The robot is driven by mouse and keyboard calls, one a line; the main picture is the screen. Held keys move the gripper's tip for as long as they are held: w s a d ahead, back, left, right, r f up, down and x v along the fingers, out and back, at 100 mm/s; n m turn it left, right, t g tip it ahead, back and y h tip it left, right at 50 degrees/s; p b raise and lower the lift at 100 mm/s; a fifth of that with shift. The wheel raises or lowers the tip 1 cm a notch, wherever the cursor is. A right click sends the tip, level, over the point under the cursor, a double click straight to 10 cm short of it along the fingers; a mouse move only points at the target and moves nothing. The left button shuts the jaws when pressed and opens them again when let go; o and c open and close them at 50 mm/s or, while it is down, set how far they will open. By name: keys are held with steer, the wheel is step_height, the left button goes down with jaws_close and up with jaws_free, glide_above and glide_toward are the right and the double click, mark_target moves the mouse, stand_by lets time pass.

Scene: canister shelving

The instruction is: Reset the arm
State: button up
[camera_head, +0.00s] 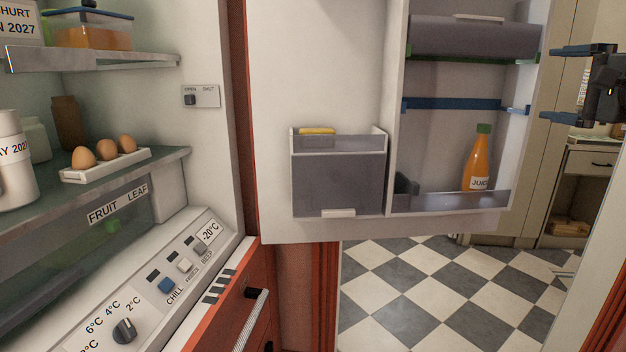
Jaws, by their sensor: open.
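My gripper (568,84) is at the upper right edge of the head view. Its two blue-tipped fingers point left and stand apart, one above the other, with nothing between them. It is just right of the open fridge door (318,60), close to the door's right edge in the picture. I cannot tell whether it touches the door. The rest of my arm is out of view.
The door holds an orange juice bottle (479,160) and a grey bin (338,183). At left, the fridge shelf (170,160) bears eggs (104,153) and a white bottle (14,160). A control panel (150,300) lies below. The checkered floor (440,290) is clear.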

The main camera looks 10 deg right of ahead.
steer(key=s+a+f+n+g+h, duration=0.1)
steer(key=s+a+f, duration=0.15)
steer(key=f, duration=0.75)
steer(key=s+a+f+h, duration=0.1)
steer(key=s+a+f, duration=0.15)
steer(key=f, duration=0.65)
steer(key=s+a+f+n+g+h, duration=0.15)
steer(key=a+f, duration=0.25)
steer(key=f, duration=0.6)
steer(key=s+a+f+n, duration=0.1)
steer(key=s+a+f, duration=0.3)
steer(key=s+f, duration=0.35)
steer(key=s+a+f+n, duration=0.2)
steer(key=s+a+n, duration=0.1)
steer(key=s, duration=0.6)
steer(key=s+a+f+n, duration=0.2)
steer(key=s+a+n, duration=0.15)
steer(key=s, duration=0.55)
steer(key=s+a+f+n, duration=0.2)
steer(key=s+a, duration=0.2)
steer(key=s, duration=0.5)
steer(key=s+a+r+n+y, duration=0.1)
steer(key=s+r+n, duration=0.3)
steer(key=s, duration=0.6)
steer(key=shift+a+r+y, duration=0.3)
steer(key=shift+a+y, duration=0.05)
steer(key=shift+a, duration=0.4)
